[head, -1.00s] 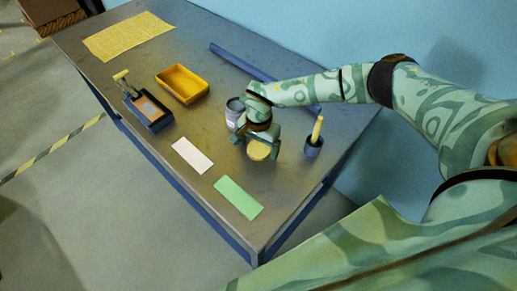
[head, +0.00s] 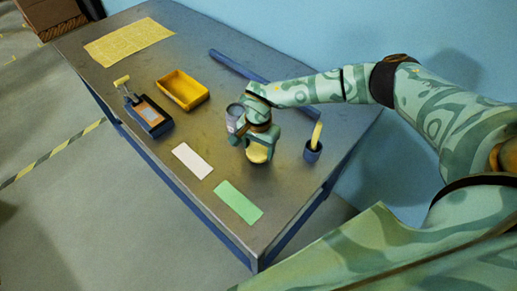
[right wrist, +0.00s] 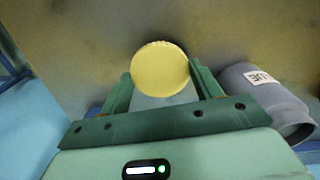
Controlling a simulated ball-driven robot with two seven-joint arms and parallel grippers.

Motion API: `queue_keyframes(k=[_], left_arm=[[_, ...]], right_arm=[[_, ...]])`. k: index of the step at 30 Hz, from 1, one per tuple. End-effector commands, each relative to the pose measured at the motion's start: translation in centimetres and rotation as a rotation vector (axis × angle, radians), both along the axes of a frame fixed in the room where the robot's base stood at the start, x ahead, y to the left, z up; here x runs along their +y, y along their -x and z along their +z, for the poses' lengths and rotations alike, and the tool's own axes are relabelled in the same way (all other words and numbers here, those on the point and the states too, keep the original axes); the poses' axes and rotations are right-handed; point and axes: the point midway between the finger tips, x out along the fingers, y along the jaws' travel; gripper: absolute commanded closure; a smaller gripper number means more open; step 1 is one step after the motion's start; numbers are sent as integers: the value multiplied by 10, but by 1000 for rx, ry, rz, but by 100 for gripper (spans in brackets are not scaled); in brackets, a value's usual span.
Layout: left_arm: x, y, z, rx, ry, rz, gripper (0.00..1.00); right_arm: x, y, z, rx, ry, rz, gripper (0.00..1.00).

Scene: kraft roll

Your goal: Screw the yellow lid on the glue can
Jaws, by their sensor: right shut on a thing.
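The round yellow lid (head: 258,154) is low over the table near its front right part. My right gripper (head: 260,145) is shut on it. In the right wrist view, the lid (right wrist: 160,69) sits between the two fingertips, its round face showing. The grey glue can (head: 233,114) stands just behind and left of the gripper in the head view, partly hidden by my arm. In the right wrist view the can (right wrist: 262,97) is right of the fingers, its white label partly visible. The lid and can are apart. My left gripper is not in view.
A dark pot (head: 312,151) with a yellow-handled tool stands right of the gripper. A white card (head: 192,161) and a green card (head: 238,202) lie in front. A yellow tray (head: 182,90), a blue tray (head: 150,117) and a blue bar (head: 250,67) lie farther back.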

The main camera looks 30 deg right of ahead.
Motion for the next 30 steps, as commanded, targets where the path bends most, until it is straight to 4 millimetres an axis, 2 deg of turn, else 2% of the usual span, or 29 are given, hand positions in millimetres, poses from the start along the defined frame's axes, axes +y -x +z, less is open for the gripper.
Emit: queue_keyframes(k=[3,12,21,30], left_arm=[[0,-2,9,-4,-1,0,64],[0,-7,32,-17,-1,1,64],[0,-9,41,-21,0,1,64],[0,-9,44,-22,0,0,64]], right_arm=[[1,3,23,-2,0,1,57],[16,50,82,-4,-1,3,57],[34,107,102,0,-1,3,57],[42,131,113,0,0,0,57]])
